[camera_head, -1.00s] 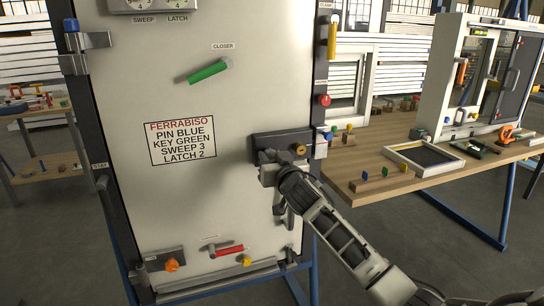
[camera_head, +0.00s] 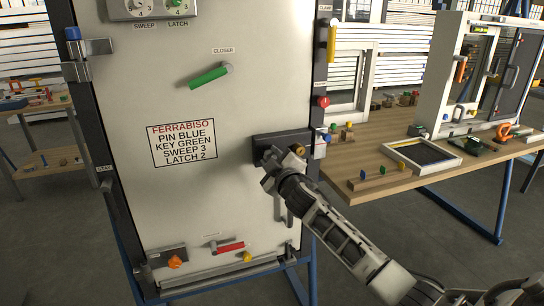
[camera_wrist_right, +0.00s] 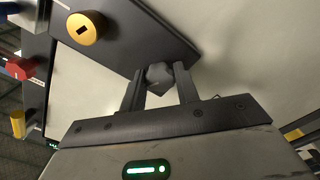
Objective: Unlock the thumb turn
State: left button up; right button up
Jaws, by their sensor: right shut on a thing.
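The white door panel (camera_head: 240,110) carries a dark lock plate (camera_head: 283,142) near its right edge. My right gripper (camera_head: 266,163) is at the left part of this plate. In the right wrist view its two fingers (camera_wrist_right: 159,84) stand on either side of the dark grey faceted thumb turn (camera_wrist_right: 158,75) and are shut on it. The head view hides the thumb turn behind the gripper. A brass key cylinder (camera_wrist_right: 86,28) with a dark slot sits on the same plate, and shows in the head view (camera_head: 299,149). My left gripper is not in view.
A green-handled closer (camera_head: 208,77) is above the lock, and a pull handle (camera_head: 284,208) is below it. A red knob (camera_head: 322,101) and a yellow clamp handle (camera_head: 331,44) line the right edge. A wooden bench (camera_head: 390,185) stands to the right.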

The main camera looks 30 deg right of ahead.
jog(key=n+p, duration=0.1)
jog(key=n, duration=0.4)
jog(key=shift+n, duration=0.4)
dwell(0.3)
jog(key=o, duration=1)
jog(key=shift+s, duration=0.1)
jog(key=v, duration=1.5)
jog(key=shift+s+b, duration=0.4)
